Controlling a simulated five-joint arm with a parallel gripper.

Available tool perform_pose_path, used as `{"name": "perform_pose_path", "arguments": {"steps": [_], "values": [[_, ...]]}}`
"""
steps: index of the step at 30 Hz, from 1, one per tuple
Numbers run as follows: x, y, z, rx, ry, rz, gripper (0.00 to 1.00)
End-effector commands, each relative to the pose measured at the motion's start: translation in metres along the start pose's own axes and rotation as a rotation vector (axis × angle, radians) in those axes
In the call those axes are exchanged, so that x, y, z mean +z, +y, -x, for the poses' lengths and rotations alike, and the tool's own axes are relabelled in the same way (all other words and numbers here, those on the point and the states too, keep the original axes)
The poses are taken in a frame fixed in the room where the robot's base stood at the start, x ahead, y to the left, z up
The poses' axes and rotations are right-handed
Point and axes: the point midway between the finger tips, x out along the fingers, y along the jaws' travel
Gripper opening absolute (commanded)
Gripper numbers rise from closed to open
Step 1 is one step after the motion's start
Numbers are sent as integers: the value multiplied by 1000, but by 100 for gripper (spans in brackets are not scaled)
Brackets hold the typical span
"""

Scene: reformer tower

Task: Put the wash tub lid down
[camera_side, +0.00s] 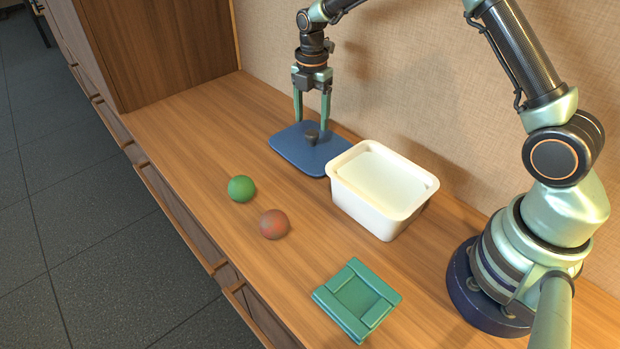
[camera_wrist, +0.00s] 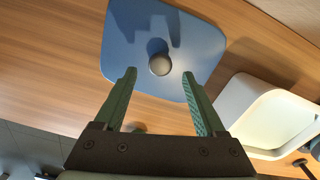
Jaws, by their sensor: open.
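The blue wash tub lid (camera_side: 291,154) lies flat on the wooden counter, with a dark round knob (camera_side: 311,135) in its middle. The lid also shows in the wrist view (camera_wrist: 125,40), with its knob (camera_wrist: 160,64) beyond my fingertips. My gripper (camera_side: 312,118) points down over the lid, fingers open to either side of the knob and apart from it. In the wrist view my gripper (camera_wrist: 160,75) holds nothing. The white wash tub (camera_side: 372,208) stands uncovered just right of the lid. It shows in part at the right of the wrist view (camera_wrist: 240,97).
A green ball (camera_side: 241,188) and a reddish-brown ball (camera_side: 274,224) rest on the counter (camera_side: 190,140) in front of the tub. A wall stands behind, and a wooden cabinet (camera_side: 150,50) at the far left.

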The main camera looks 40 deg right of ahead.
Motion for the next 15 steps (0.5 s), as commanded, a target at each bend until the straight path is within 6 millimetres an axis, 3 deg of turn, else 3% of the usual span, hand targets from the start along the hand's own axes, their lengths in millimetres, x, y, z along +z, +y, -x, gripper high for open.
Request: {"name": "perform_pose_path", "arguments": {"steps": [6,15], "values": [[0,1,46,4,-1,0,73],[0,0,78,2,-1,-5,73]]}}
